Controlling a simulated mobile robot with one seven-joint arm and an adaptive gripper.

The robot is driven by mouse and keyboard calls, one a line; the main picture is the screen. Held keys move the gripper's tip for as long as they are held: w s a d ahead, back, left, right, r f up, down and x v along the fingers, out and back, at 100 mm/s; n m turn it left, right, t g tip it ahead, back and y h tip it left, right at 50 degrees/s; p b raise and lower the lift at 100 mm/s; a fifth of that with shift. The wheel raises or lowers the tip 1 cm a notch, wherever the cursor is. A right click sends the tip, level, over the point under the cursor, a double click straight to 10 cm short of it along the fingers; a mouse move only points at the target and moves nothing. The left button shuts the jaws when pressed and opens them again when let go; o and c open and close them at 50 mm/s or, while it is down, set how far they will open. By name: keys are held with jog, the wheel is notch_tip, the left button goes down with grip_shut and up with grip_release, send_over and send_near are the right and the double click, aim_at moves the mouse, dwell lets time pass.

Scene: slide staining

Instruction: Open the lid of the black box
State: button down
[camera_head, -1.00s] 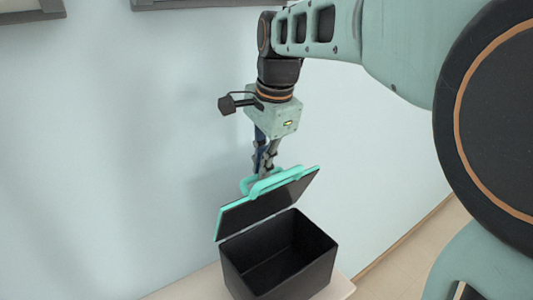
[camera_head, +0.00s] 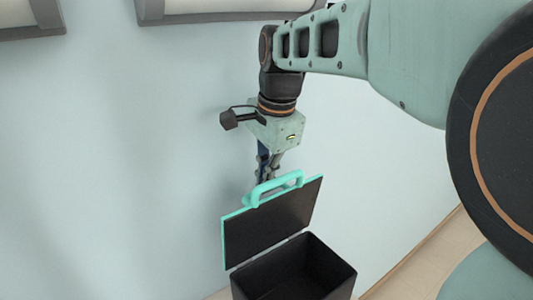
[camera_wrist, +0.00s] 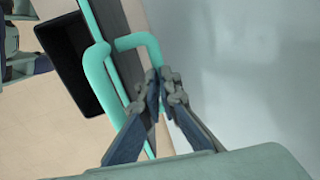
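The black box (camera_head: 335,275) stands at the lower middle in the head view, its inside exposed. Its black lid (camera_head: 272,228) with turquoise edging stands raised at the back, close to upright. A turquoise handle (camera_head: 281,186) is on the lid's upper edge. My gripper (camera_head: 267,180) is behind the top of the lid, pointing down at the handle. In the wrist view, my gripper's fingertips (camera_wrist: 161,76) come together on the turquoise loop (camera_wrist: 138,40) at the right of the lid (camera_wrist: 120,40). The fingers hide part of that loop.
A pale wall (camera_head: 120,150) is close behind the box and arm. The box stands on a light surface whose front is out of view. Grey-framed fixtures (camera_head: 215,13) are on the wall at the top. Pale floor (camera_head: 410,265) shows at the right.

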jog(key=c, duration=2.3)
grip_release()
jog(key=shift+w+a+f, duration=0.1)
jog(key=shift+a+f, duration=0.15)
jog(key=shift+f, duration=0.3)
jog(key=shift+w+a+f, duration=0.1)
jog(key=shift+a+f, duration=0.1)
jog(key=shift+f, duration=0.35)
jog(key=o, duration=0.3)
jog(key=shift+w+a+f, duration=0.1)
jog(key=shift+w+a, duration=0.1)
jog(key=shift+o, duration=0.2)
jog(key=v, duration=1)
jog(key=shift+w+r, duration=0.25)
jog(key=shift+w, duration=0.05)
jog(key=shift+d, duration=0.1)
